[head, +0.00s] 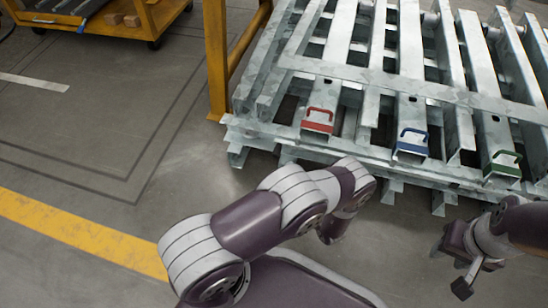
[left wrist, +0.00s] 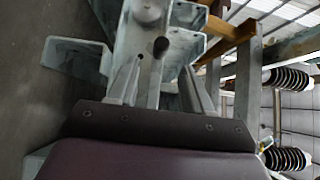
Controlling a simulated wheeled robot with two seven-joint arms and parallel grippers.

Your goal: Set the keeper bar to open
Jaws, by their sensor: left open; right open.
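A stack of galvanised steel isolator frames (head: 420,95) lies at the upper right of the head view. Three bars carry small handles at their near ends: red (head: 318,120), blue (head: 411,142) and green (head: 502,163). I cannot tell which part is the keeper bar or how it is set. My left arm reaches the stack's near edge, its gripper hidden in the head view. In the left wrist view my left gripper (left wrist: 160,72) is open, its fingers either side of a grey steel part with a dark round spot (left wrist: 161,46); contact is unclear. My right gripper (head: 451,268) is open and empty, near the stack's front.
A yellow post (head: 217,60) stands at the stack's left side. A yellow cart (head: 150,20) with small blocks is at the upper left. The grey floor between them is clear, with a yellow line (head: 80,235) at lower left. Ribbed dark insulators (left wrist: 287,77) show in the left wrist view.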

